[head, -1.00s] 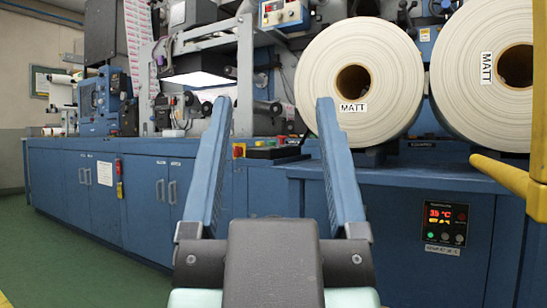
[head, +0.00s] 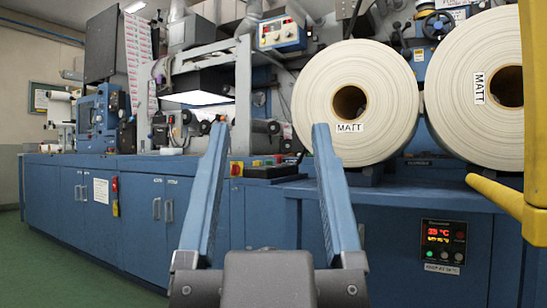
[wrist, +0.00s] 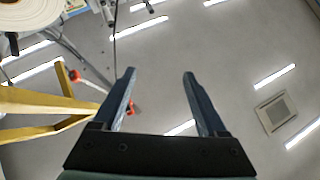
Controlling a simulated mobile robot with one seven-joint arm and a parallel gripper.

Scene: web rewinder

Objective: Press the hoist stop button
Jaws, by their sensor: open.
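My gripper (head: 270,128) is open and empty, its two long blue fingers pointing up and forward in the head view. It also shows in the wrist view (wrist: 159,75), with the ceiling behind it. No button marked as the hoist stop can be made out.
Two large white rolls labelled MATT, one at centre right (head: 392,95) and one at far right (head: 455,120), stand over the blue cabinet (head: 385,225). A yellow bar (head: 497,190) juts in at right. A lit temperature panel (head: 443,246) is below. Green floor (head: 60,265) is open at left.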

